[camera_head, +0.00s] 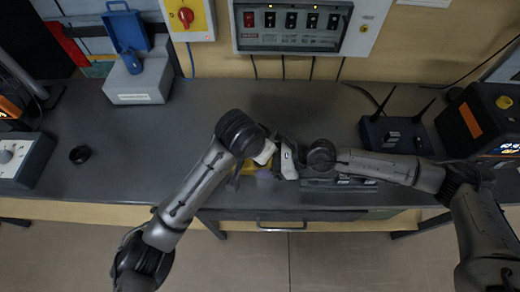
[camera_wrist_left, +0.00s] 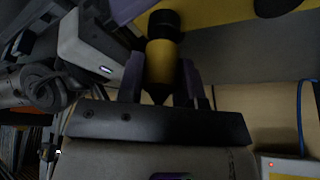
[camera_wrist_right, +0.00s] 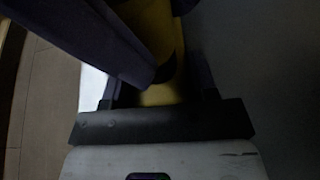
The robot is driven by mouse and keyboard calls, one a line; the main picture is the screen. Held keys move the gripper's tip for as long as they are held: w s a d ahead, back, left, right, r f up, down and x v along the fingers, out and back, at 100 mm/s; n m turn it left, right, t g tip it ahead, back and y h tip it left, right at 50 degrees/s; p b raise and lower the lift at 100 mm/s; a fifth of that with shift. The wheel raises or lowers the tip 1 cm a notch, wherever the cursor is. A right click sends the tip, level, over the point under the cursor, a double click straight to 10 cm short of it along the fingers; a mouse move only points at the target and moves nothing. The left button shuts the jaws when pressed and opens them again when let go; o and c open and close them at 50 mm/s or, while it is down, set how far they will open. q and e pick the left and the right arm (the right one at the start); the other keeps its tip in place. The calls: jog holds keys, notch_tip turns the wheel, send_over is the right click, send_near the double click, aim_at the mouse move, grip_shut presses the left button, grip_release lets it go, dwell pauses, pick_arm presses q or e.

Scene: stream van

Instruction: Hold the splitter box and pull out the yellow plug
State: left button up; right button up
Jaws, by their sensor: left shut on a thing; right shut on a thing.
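The yellow splitter box (camera_head: 249,169) lies near the front of the grey bench, mostly hidden under my wrists. It also shows as a yellow surface in the left wrist view (camera_wrist_left: 222,14). My left gripper (camera_wrist_left: 160,82) is shut around the yellow plug (camera_wrist_left: 160,65), a short yellow cylinder with a black end. The plug points at the box; I cannot tell whether it is still seated. My right gripper (camera_wrist_right: 158,88) is shut on the yellow box body (camera_wrist_right: 158,96) from the right side. Its fingertips are partly hidden by a dark part crossing the right wrist view.
A grey unit (camera_head: 345,183) sits under my right forearm. A black router with antennas (camera_head: 395,133) and an orange-edged device (camera_head: 480,120) stand at right. A grey box with a blue lid (camera_head: 140,83) is back left. The bench left of centre is mostly clear.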

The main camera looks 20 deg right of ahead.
pick_arm(q)
jog(key=shift+r, duration=0.95)
jog(key=shift+r, duration=1.3)
pick_arm(e)
jog(key=o, duration=1.2)
jog(key=shift+c, duration=0.2)
